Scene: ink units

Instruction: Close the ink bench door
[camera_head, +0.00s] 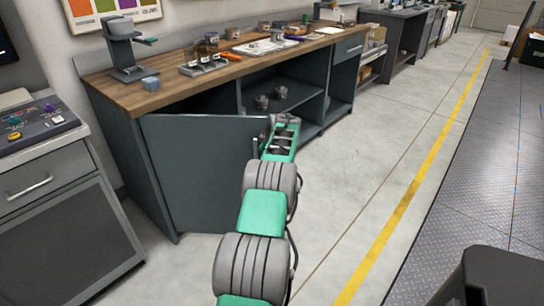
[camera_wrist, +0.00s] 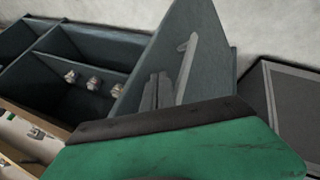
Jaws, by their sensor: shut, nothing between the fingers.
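The ink bench door (camera_head: 200,170) is a dark grey panel standing open at the left end of the ink bench (camera_head: 115,155). Its outer face shows in the head view. My gripper (camera_head: 284,119) is near the door's free edge, at the right. In the wrist view, the door (camera_wrist: 205,50) slants across the middle and carries a pale bar handle (camera_wrist: 186,68). My gripper's fingers (camera_wrist: 158,88) are shut and empty beside the handle. I cannot tell whether they touch the door. Part of the free edge is hidden behind my arm.
The open cabinet holds a shelf (camera_head: 290,98) with small cans (camera_head: 262,102). The wooden top (camera_head: 160,92) carries a stand, trays and jars. A grey cabinet (camera_head: 65,215) with a control panel stands left. The floor (camera_head: 350,170) to the right is clear.

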